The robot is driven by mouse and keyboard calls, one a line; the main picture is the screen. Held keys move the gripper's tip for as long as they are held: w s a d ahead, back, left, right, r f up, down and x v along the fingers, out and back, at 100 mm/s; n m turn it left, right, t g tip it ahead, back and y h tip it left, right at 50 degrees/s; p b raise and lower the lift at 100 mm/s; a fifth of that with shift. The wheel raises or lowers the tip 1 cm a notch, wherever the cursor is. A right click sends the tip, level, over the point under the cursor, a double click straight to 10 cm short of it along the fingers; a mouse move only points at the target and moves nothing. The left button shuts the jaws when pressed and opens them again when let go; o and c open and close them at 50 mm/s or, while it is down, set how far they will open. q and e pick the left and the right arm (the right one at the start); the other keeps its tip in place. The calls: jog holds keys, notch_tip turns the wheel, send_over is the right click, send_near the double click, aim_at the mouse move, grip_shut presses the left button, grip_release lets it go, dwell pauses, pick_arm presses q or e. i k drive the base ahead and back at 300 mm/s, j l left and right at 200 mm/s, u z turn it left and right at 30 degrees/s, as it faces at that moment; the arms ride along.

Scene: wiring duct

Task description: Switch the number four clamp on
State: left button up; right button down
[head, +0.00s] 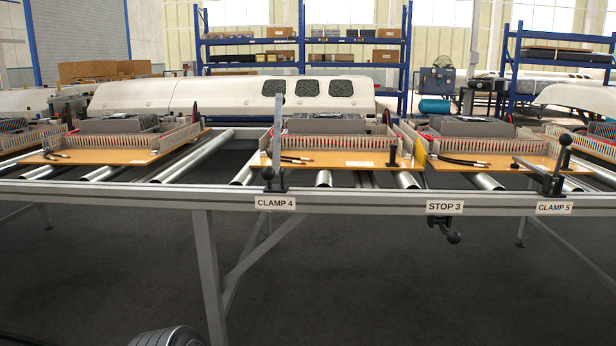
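The label "CLAMP 4" (275,203) is on the front rail, left of the picture's middle. Just above it stands the number four clamp (277,140), with a tall grey upright bar and a dark base on the rail. A small dark round knob (268,173) shows low at its base. The bar stands in front of the left edge of a brown board (340,162) carrying a wiring duct. Neither of my grippers is in view.
Stop 3 (445,226) hangs below the rail, with a dark knob. Clamp 5 (558,170) is at the right, its black-knobbed lever raised and a bar leaning left. Rollers (190,157) show between the boards.

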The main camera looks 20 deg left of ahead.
aim_at(268, 175)
jog(key=j+z, duration=0.1)
jog(key=j, duration=0.4)
jog(key=k+j+z, duration=0.15)
jog(key=j, duration=0.3)
jog(key=j+z, duration=0.1)
jog(key=j, duration=0.4)
jog(key=k+j+z, duration=0.15)
jog(key=j, duration=0.35)
jog(key=k+j+z, duration=0.1)
jog(key=j, duration=0.35)
jog(key=k+j, duration=0.1)
jog(key=j, duration=0.3)
jog(key=k+j, duration=0.15)
jog(key=j, duration=0.3)
